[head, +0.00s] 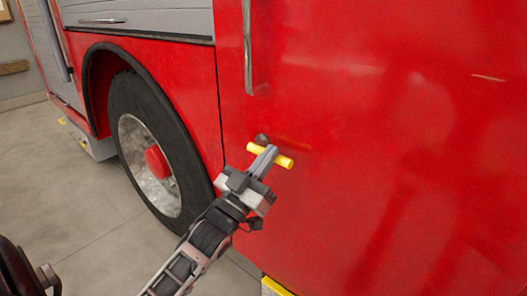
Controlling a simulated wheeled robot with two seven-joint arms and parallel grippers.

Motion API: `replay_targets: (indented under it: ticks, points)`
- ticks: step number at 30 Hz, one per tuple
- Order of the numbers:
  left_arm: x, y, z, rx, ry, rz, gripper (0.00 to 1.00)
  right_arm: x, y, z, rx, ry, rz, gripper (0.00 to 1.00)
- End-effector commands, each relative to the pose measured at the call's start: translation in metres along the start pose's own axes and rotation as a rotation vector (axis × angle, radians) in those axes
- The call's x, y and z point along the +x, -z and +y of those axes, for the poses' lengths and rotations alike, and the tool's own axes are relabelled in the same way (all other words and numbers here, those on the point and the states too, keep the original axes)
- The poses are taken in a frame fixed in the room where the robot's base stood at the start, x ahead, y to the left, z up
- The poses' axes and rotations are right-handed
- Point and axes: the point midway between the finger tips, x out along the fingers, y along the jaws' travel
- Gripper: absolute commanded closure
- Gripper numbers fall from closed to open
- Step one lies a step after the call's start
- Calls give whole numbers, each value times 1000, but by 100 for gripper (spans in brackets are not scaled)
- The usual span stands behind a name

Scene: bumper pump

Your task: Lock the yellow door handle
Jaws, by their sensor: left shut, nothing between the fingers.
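The yellow door handle (285,161) is a short bar on the red door panel (380,120), lying close to level with its right end slightly lower. My left gripper (267,155) reaches up from below, and its shut fingers cross in front of the middle of the handle. The handle's ends show on both sides of the fingers. Nothing is held between them. I cannot tell whether the fingers touch the handle. A dark round fitting (261,139) sits just above. My right gripper is not in view.
A large black wheel (152,150) with a red hub stands left of the gripper. A vertical metal grab rail (247,45) runs above the handle. A yellow-edged step (275,287) is at the bottom. Grey floor (60,190) is open at left.

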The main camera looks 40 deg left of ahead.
Motion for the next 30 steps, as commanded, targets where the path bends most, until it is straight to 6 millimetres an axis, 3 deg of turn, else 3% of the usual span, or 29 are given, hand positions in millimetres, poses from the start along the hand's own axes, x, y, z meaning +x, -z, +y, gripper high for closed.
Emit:
replay_targets:
  ticks: [30]
  points:
    - [-4, -7, 1, 87, -52, -1, 100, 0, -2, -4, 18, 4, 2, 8]
